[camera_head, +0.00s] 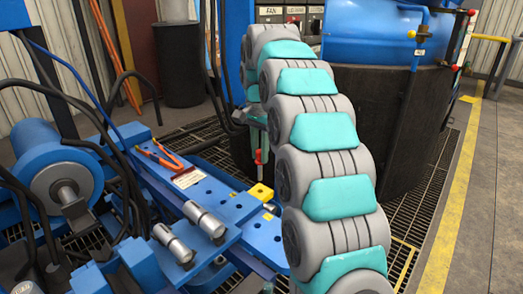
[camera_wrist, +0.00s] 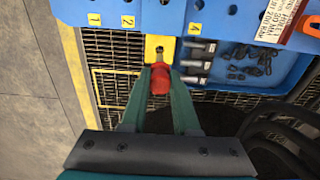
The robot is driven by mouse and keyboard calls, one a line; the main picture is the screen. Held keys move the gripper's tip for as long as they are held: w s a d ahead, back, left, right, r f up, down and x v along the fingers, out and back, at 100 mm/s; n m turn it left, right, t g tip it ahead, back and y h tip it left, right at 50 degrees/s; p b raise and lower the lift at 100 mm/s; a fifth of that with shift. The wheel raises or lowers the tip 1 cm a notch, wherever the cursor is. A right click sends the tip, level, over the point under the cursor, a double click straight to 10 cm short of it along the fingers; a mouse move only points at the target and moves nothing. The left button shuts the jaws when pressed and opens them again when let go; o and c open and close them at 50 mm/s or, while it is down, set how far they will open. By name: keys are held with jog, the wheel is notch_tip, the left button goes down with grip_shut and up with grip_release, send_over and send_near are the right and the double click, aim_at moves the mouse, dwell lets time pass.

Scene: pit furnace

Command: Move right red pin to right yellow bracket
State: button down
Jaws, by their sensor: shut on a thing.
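The red pin (camera_wrist: 159,79) is between the teal fingers of my gripper (camera_wrist: 160,84), which is shut on it. In the head view the pin (camera_head: 258,157) hangs upright below my gripper (camera_head: 258,146), most of which is hidden behind my arm. The yellow bracket (camera_head: 261,192) sits on the edge of the blue bench, below the pin. In the wrist view the yellow bracket (camera_wrist: 154,52) lies just beyond the pin and has a dark hole. The pin appears above and apart from the bracket in the head view.
The blue bench (camera_head: 225,197) carries orange-handled pliers (camera_head: 165,155) and grey cylinders (camera_head: 204,220). A blue tray (camera_wrist: 285,80) of grey bolts and dark parts lies beside the bracket. A large blue-and-black furnace vessel (camera_head: 398,130) stands at right. Floor grating surrounds the bench.

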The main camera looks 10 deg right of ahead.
aim_at(260, 179)
jog(key=shift+f+b, duration=2)
jog(key=shift+f, duration=2.6)
jog(key=c, duration=0.6)
grip_release()
jog(key=shift+r, duration=3.85)
